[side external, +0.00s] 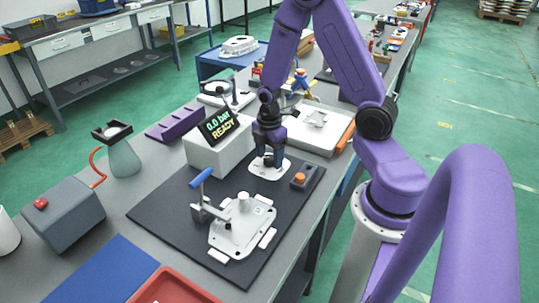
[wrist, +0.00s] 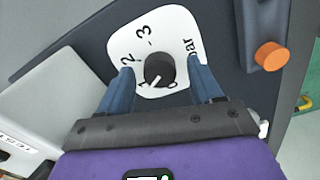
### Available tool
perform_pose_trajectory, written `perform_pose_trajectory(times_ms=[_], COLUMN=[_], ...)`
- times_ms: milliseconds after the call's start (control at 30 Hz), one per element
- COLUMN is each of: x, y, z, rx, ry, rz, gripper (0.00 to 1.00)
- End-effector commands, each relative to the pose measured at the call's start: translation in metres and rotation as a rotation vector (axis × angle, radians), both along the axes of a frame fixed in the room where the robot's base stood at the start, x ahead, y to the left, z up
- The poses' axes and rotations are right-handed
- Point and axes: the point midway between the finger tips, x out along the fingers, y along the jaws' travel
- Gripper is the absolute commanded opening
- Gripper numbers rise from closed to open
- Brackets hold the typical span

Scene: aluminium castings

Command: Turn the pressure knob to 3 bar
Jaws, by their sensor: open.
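The pressure knob (wrist: 159,69) is black and round with a white pointer line, on a white dial plate (wrist: 180,30) marked 1, 2, 3 and "bar". The pointer slants to the lower left in the wrist view, near the low end of the scale. My gripper (wrist: 160,76) is open, with one blue finger on each side of the knob and visible gaps between. In the side view my gripper (side external: 269,162) points down over the dial plate (side external: 283,173) and hides the knob. The display (side external: 218,125) reads "0.0 bar READY".
An orange button (side external: 299,178) on a grey box stands right of the dial. In front is a white casting (side external: 240,232) with a blue-handled clamp (side external: 200,178) on the dark mat (side external: 165,215). The white display housing (side external: 205,156) stands close left of my gripper.

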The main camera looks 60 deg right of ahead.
Motion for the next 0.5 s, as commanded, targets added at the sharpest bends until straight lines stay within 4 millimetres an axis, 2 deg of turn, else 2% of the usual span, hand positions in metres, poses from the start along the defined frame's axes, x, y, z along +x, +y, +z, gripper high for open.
perform_pose_trajectory(times_ms=[300,333,500], x=[0.0002,0.0002,0.0002], y=[0.0000,0.0000,0.0000], z=[-0.0020,-0.0019,-0.0019], rx=[0.000,0.000,0.000], ry=[-0.001,-0.001,-0.001], rz=[0.000,0.000,0.000], gripper=[0.65,0.62,0.09])
